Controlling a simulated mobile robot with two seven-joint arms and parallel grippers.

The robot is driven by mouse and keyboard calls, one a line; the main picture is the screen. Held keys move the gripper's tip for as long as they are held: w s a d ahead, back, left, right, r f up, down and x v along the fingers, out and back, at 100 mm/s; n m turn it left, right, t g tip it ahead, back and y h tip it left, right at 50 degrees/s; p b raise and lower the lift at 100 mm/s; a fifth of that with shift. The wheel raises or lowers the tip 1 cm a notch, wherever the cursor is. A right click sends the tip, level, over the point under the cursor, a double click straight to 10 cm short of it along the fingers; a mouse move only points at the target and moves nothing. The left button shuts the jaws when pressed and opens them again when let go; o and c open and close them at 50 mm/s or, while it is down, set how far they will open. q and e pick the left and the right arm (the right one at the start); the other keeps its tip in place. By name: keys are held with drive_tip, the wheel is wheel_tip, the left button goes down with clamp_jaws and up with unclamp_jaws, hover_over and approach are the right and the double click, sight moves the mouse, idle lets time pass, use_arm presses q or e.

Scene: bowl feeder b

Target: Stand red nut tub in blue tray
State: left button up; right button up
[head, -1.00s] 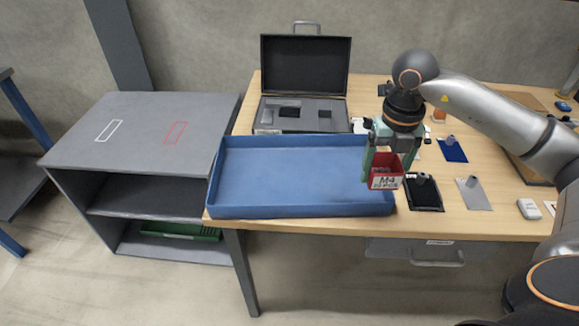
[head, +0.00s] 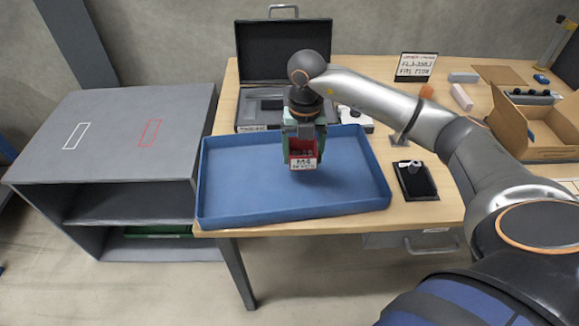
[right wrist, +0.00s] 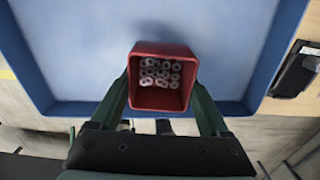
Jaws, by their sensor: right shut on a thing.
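The red nut tub (head: 304,163), with a white M4 label on its front, is held between the fingers of my right gripper (head: 304,150). It is upright over the blue tray (head: 240,207), right of the tray's middle. In the right wrist view the tub (right wrist: 163,52) holds several nuts, and the green fingers of the gripper (right wrist: 163,85) close on its two sides. The tray floor (right wrist: 90,40) shows behind it. I cannot tell for sure whether the tub's base touches the tray floor. My left gripper is not in view.
An open black case (head: 284,55) stands behind the tray. A black pad with a post (head: 415,180) lies right of the tray. A cardboard box (head: 540,130) is at the far right. A grey shelf unit (head: 105,125) stands left of the table.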

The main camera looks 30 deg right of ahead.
sight(290, 179)
drive_tip(key=f, duration=0.1)
drive_tip(key=w+a+f, duration=0.2)
drive_tip(key=f, duration=0.1)
drive_tip(key=shift+w, duration=0.25)
drive_tip(key=shift+f+p, duration=0.3)
drive_tip(key=shift+f, duration=1.1)
drive_tip(key=shift+f, duration=0.1)
drive_tip(key=o, duration=1.2)
wheel_tip(290, 179, up, 12)
drive_tip(key=shift+r+b, duration=0.15)
drive_tip(key=shift+b, duration=0.2)
